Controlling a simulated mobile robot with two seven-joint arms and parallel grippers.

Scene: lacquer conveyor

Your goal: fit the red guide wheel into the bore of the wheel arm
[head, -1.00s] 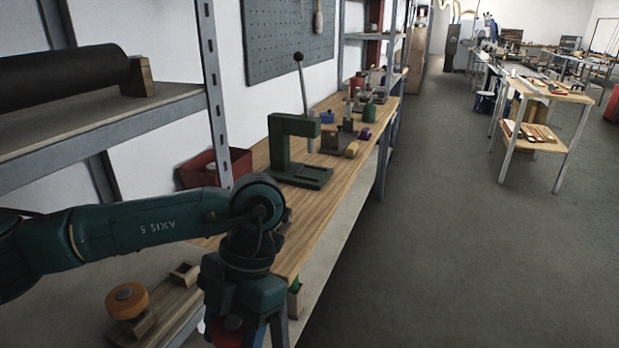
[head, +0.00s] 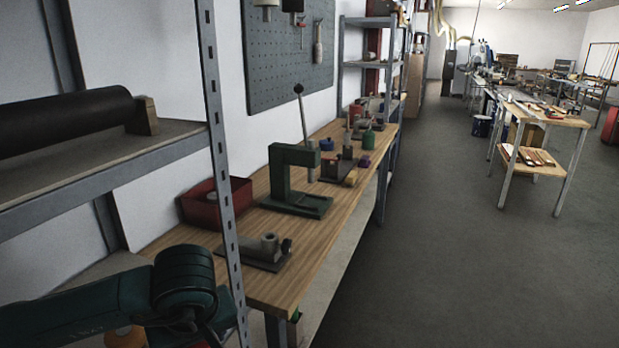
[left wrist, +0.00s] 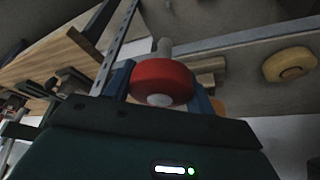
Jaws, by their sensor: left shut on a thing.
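The red guide wheel (left wrist: 162,80) sits between the blue fingers of my left gripper (left wrist: 160,88) in the left wrist view. The gripper is shut on it, and a pale round hub shows at the wheel's near side. In the head view my left arm is at the lower left, and its gripper and the red wheel are hidden. A dark grey fixture with an upright round boss (head: 268,246) lies on the near end of the bench; it looks like the wheel arm, but its bore is too small to make out. My right gripper is not in view.
A shelf post (head: 222,170) stands between my left arm and the wooden bench (head: 262,288). A red bin (head: 203,203) and a green press (head: 290,180) stand behind the fixture. An orange wheel (head: 125,338) shows under my arm. A yellow wheel (left wrist: 290,65) is in the wrist view.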

